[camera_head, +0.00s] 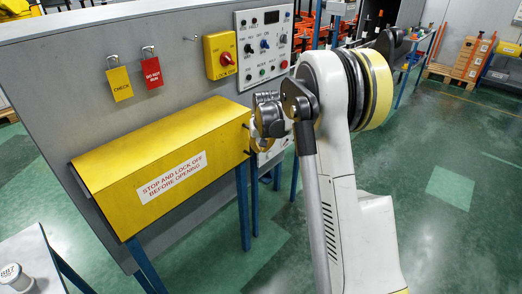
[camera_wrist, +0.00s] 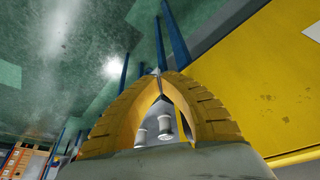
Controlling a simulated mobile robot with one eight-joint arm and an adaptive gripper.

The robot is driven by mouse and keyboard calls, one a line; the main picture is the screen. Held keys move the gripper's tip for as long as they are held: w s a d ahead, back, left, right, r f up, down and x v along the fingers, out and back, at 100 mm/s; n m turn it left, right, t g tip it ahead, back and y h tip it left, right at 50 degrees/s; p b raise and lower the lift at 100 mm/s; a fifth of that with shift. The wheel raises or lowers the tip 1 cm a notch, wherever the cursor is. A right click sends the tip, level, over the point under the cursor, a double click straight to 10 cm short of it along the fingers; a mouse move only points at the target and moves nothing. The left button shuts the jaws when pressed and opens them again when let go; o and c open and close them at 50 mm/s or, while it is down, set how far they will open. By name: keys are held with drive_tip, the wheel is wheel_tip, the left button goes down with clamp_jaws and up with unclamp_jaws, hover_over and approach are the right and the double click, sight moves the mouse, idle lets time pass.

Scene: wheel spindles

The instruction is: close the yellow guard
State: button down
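The yellow guard (camera_head: 165,150) is a long hood on the front of the grey panel, with a white "stop and lock off before opening" label (camera_head: 172,177) on its front face. It hangs down over what is behind it; I cannot tell if it is fully shut. In the wrist view the guard (camera_wrist: 245,75) fills the right side, beside my fingers. My gripper (camera_wrist: 158,76) has its yellow ribbed fingertips together with nothing seen held between them. In the head view my gripper (camera_head: 263,143) is at the guard's right end, mostly hidden by my wrist.
A control panel (camera_head: 265,45), a yellow lock-off switch (camera_head: 220,55) and red and yellow tags (camera_head: 152,72) are above the guard. Blue legs (camera_head: 243,205) stand below it. A small table with a white cup-like container (camera_head: 15,277) is at lower left. Green floor at right is open.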

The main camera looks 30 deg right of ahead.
drive_tip(key=shift+w, duration=0.1)
drive_tip(key=shift+n, duration=0.6)
drive_tip(key=w, duration=0.2)
drive_tip(key=w+a+p, duration=0.1)
drive_tip(key=w, duration=0.2)
drive_tip(key=shift+w, duration=0.1)
